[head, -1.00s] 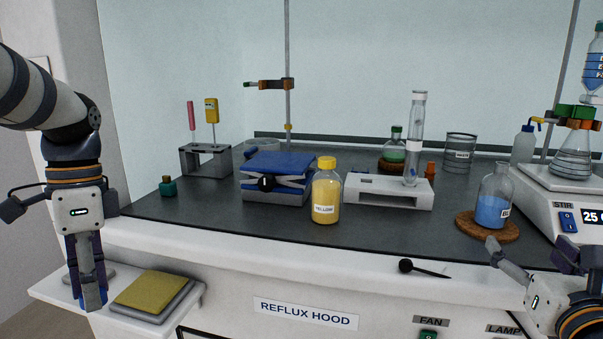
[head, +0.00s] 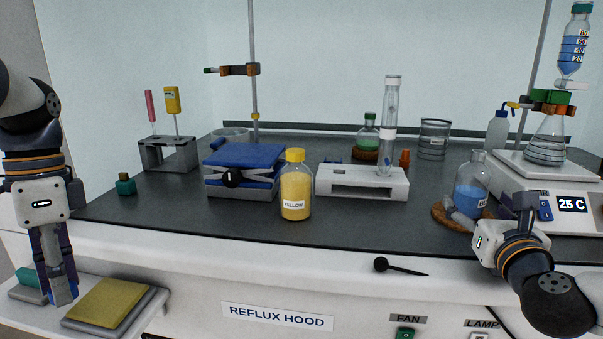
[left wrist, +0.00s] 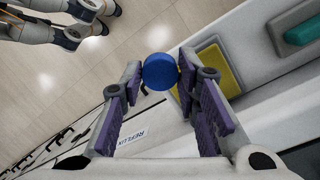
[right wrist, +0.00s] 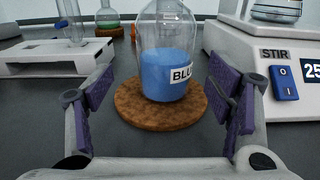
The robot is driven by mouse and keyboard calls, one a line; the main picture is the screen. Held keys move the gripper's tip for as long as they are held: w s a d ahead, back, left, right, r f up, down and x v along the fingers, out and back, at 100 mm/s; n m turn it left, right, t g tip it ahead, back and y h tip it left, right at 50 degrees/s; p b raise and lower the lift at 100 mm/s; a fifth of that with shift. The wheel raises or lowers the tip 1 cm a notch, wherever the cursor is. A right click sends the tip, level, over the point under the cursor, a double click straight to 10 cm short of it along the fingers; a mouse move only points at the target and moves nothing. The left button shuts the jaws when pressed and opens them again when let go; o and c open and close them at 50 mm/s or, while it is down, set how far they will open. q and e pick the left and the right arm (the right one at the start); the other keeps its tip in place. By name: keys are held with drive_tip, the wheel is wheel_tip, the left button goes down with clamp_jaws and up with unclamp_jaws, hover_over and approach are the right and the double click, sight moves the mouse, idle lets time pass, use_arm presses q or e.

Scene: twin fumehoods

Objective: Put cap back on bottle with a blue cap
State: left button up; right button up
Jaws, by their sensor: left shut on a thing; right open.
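The bottle with blue liquid (head: 470,188) stands upright and uncapped on a round cork mat (head: 447,217) at the right of the hood. The bottle also shows in the right wrist view (right wrist: 165,70), its label partly readable as "BLU". My right gripper (head: 488,208) is open in front of it; in the right wrist view its fingers lie to either side of the bottle, short of it. My left gripper (head: 62,298) points down above the side shelf at the left. It is shut on the round blue cap (left wrist: 160,71), held between its fingertips.
A yellow-capped bottle (head: 296,186) stands near the hood's front edge, beside a blue lab jack (head: 243,160). A white stirrer (head: 535,180) is right of the blue bottle. A black spoon (head: 400,266) lies on the front ledge. Yellow and teal pads lie on the side shelf.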

sight(471, 190)
drive_tip(key=shift+w, duration=0.2)
use_arm(q)
drive_tip(key=shift+r, duration=0.2)
use_arm(e)
drive_tip(key=shift+w+d+r, duration=0.15)
drive_tip(key=shift+w+d, duration=0.05)
drive_tip(key=shift+w, duration=0.15)
use_arm(q)
drive_tip(key=shift+r, duration=0.1)
use_arm(e)
drive_tip(key=x, duration=0.4)
drive_tip(key=shift+w+d, duration=0.2)
drive_tip(key=shift+r, duration=0.1)
drive_tip(key=shift+c, duration=0.4)
drive_tip(key=c, duration=1.3)
drive_tip(key=shift+c, duration=0.7)
drive_tip(key=shift+r, duration=0.1)
